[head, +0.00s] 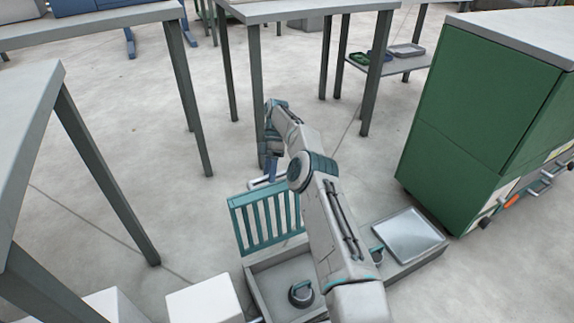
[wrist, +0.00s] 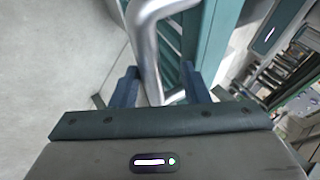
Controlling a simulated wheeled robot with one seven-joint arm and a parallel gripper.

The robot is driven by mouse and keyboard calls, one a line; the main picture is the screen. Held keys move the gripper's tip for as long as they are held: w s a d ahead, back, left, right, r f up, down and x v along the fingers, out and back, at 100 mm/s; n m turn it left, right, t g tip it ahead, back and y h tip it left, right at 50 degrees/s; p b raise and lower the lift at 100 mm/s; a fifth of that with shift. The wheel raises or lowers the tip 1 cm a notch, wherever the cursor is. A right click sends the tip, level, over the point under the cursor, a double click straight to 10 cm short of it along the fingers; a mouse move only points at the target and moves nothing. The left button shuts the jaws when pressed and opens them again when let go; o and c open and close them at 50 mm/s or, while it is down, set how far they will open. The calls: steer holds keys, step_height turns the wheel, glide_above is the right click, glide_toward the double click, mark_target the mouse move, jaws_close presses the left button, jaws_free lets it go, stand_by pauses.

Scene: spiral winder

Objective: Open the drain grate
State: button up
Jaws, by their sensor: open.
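The teal slatted drain grate (head: 250,196) stands raised, close to upright, at the far edge of a grey open drain box (head: 262,290). Its metal bar handle (head: 262,182) is at the top of the grate. My gripper (head: 270,174) is at this handle, pointing down. In the wrist view the bent silver handle (wrist: 146,45) passes between the two blue fingers of my gripper (wrist: 158,84), which stand apart on either side of it. Teal grate slats show behind the handle. My arm hides part of the grate's right side and of the box.
A dark round fitting (head: 301,293) sits inside the box. A flat metal plate (head: 409,236) lies to the right, before a green cabinet (head: 470,110). White boxes (head: 205,300) stand at lower left. Table legs (head: 256,85) rise close behind my gripper.

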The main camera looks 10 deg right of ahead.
step_height(320, 180, up, 3)
steer(key=shift+d+r+p, duration=0.1)
steer(key=shift+p, duration=0.85)
steer(key=shift+s+d+r, duration=0.1)
steer(key=shift+d+r, duration=0.1)
steer(key=shift+r, duration=0.1)
steer(key=s+d+r+p, duration=0.1)
steer(key=d+r, duration=0.1)
steer(key=d, duration=0.1)
steer(key=s+d+r+p, duration=0.2)
steer(key=d, duration=0.1)
steer(key=s+d+r+p, duration=0.1)
steer(key=s+d+r, duration=0.1)
steer(key=d, duration=0.2)
steer(key=shift+r+p, duration=0.15)
steer(key=shift+p, duration=0.25)
